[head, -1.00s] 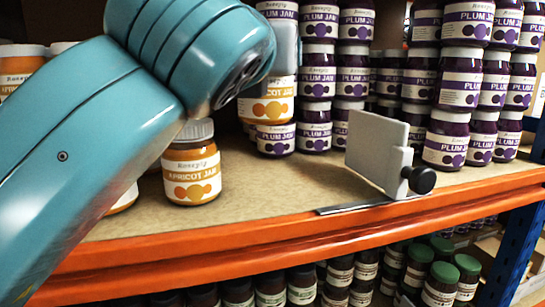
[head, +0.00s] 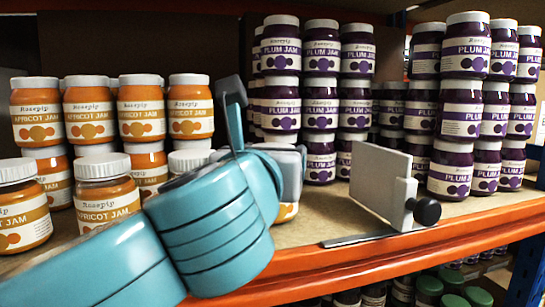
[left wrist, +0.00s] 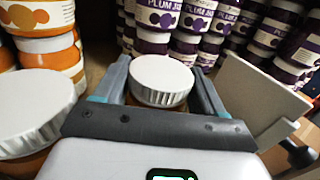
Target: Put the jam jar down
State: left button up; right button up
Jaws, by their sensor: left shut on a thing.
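The jar in my left gripper (head: 262,150) is mostly hidden behind the hand in the head view. A strip of its white and orange apricot label (head: 287,212) shows low beside the hand, close above the shelf board. I cannot tell whether its base touches the board. In the left wrist view its white ribbed lid (left wrist: 160,78) sits upright between the two grey fingers of the left gripper (left wrist: 158,72), which are shut on it. My right gripper is not in view.
Apricot jam jars (head: 138,110) stand stacked on the left, with a loose front jar (head: 105,200) near the arm. Plum jam stacks (head: 320,100) stand behind and right. A grey upright plate with a black knob (head: 383,182) stands right of the gripper. Bare shelf (head: 330,215) lies between, behind the orange edge (head: 400,242).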

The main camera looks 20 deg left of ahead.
pick_arm(q)
jog(key=shift+s+d+f, duration=0.1)
jog(key=shift+s+d, duration=0.05)
jog(key=shift+d, duration=0.4)
jog(key=o, duration=1.7)
jog(key=shift+o, duration=0.2)
jog(key=shift+a, duration=0.4)
jog(key=shift+d+r, duration=0.15)
jog(key=shift+r, duration=0.05)
jog(key=shift+s+d, duration=0.2)
jog(key=shift+d, duration=0.05)
jog(key=s+d+b, duration=0.1)
jog(key=s+b, duration=0.2)
jog(key=s, duration=0.8)
jog(key=shift+s, duration=0.25)
jog(key=shift+w, duration=0.1)
